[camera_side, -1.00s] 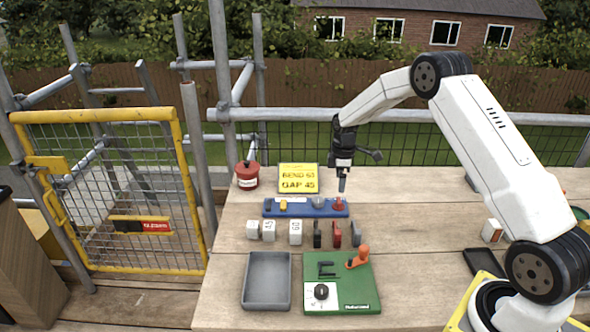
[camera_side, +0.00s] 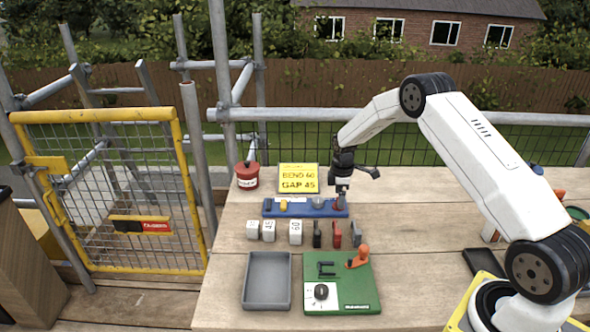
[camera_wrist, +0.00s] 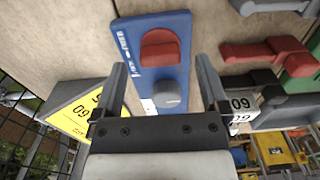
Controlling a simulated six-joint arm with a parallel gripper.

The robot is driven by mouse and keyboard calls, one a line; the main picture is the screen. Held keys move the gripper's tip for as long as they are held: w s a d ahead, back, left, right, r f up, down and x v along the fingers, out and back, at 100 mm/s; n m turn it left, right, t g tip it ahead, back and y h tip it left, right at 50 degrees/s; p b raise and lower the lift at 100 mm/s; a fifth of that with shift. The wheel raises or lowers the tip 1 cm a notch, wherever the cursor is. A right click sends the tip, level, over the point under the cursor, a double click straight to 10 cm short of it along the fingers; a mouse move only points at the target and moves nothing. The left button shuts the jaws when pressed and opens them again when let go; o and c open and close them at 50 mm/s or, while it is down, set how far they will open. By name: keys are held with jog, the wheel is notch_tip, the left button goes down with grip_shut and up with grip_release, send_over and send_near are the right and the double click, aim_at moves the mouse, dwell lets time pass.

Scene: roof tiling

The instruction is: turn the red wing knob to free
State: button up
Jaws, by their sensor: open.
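My gripper (camera_wrist: 161,62) is open, with one finger on each side of the knob in the picture. I cannot tell whether the fingers reach down around it or stay above, and no contact shows. In the side view my gripper (camera_side: 341,205) is low over the right end of the blue panel (camera_side: 300,211) and hides the knob.
A grey knob (camera_wrist: 167,95) stands beside the red one on the panel. A yellow sign (camera_side: 298,178) stands behind it. Several white, black, red and grey blocks (camera_side: 295,232) line up in front. A grey tray (camera_side: 248,280) and a green board (camera_side: 365,285) lie nearer.

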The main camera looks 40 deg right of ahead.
jog(key=shift+f, duration=0.9)
grip_shut()
